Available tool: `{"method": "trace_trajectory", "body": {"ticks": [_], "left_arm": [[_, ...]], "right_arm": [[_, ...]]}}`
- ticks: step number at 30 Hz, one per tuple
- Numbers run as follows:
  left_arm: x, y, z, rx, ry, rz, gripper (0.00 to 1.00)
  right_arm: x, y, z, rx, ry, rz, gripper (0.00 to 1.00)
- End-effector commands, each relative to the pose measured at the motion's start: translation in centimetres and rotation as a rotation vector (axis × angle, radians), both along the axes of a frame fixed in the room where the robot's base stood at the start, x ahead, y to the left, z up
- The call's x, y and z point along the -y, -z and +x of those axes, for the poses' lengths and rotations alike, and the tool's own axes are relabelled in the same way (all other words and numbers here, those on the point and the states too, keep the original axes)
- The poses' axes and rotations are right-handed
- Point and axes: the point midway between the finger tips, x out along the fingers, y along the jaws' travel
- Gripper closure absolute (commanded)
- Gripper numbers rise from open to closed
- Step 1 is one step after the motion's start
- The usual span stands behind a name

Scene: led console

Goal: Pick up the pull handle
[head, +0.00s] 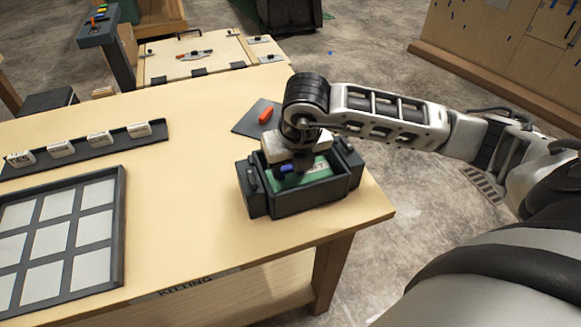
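My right gripper (302,163) points down over a dark box (308,198) near the table's right end. Its fingers are small, dark and partly hidden by the wrist, so I cannot tell whether they are open or shut. A small blue piece (284,170) lies by the fingers, above the green inside (290,180) of the box. I cannot tell whether the fingers touch it. An orange piece (266,115) lies on a dark mat (249,117) behind the box. I cannot tell for sure which piece is the pull handle. My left gripper is out of view.
The wooden table (190,200) carries a grey panel grid (123,230) at left and a dark rail (90,148) with several white blocks. The table's middle is clear. Another bench (215,58) with small parts stands behind.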

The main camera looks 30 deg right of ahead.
Motion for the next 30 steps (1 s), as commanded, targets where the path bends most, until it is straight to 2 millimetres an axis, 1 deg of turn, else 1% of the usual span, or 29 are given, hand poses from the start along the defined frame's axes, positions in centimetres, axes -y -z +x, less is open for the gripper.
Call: {"method": "trace_trajectory", "body": {"ticks": [11,14,18,20,26,27,29,30], "left_arm": [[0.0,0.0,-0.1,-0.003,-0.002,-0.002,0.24],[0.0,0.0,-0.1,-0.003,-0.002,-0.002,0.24],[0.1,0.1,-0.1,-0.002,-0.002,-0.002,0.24],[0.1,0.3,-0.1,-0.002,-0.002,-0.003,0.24],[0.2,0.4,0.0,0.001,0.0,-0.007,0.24],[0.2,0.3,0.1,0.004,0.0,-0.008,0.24],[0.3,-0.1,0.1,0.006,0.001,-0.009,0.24],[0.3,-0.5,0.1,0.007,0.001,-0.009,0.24]], "right_arm": [[0.0,-0.4,0.1,0.002,0.001,0.001,0.75],[0.0,-1.1,0.1,0.004,0.0,0.001,0.75],[0.0,-3.2,0.1,0.007,0.0,0.001,0.75],[-0.9,-4.1,-0.3,0.007,-0.006,0.005,0.75],[-4.2,-8.7,-2.2,0.012,-0.009,0.005,0.75],[-4.8,-9.7,-2.7,0.012,-0.009,0.003,0.75],[-6.3,-10.3,-3.6,0.008,-0.011,0.001,0.75],[-7.1,-11.0,-4.1,0.009,-0.011,-0.001,0.75]]}}
